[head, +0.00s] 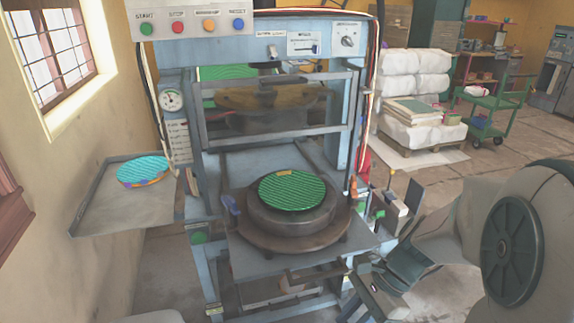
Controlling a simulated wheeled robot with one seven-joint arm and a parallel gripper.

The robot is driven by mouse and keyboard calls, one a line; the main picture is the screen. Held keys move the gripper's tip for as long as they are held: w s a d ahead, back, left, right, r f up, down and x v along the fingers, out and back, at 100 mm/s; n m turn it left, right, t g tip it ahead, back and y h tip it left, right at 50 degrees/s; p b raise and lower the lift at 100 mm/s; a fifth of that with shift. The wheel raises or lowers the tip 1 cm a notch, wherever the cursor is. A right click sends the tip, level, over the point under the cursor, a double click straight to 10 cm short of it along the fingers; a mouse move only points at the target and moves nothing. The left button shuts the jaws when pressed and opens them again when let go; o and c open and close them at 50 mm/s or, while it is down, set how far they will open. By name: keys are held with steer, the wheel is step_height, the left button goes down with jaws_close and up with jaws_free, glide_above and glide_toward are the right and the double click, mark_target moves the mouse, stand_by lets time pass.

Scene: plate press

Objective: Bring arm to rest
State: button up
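My arm is at the right, with its pale links and a large dark round joint cover in the foreground. It bends leftward to a dark joint beside the press's right front corner. What looks like my gripper (402,195) is small among dark and pale parts right of the press. I cannot make out clearly whether its fingers are apart or hold anything. A green ribbed disc (291,190) lies on the round lower platen (290,222) of the press. The blue-grey press frame (350,85) stands open, its upper plate raised above the disc.
A side tray (95,215) at the left holds a cyan ribbed disc (144,168) over other coloured pieces. A panel (195,25) with coloured buttons hangs above. White wrapped stacks (415,75) and a green cart (495,105) stand behind right. Open floor shows between them and my arm.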

step_height(320, 180, up, 9)
steer(key=d+n+t+h+p, duration=0.1)
steer(key=d+n+t+h, duration=0.2)
steer(key=n, duration=1.1)
steer(key=t+h, duration=0.2)
steer(key=h, duration=0.1)
steer(key=shift+s+f+h+p, duration=0.15)
steer(key=shift+s+h+p, duration=0.15)
steer(key=shift+s+p, duration=0.1)
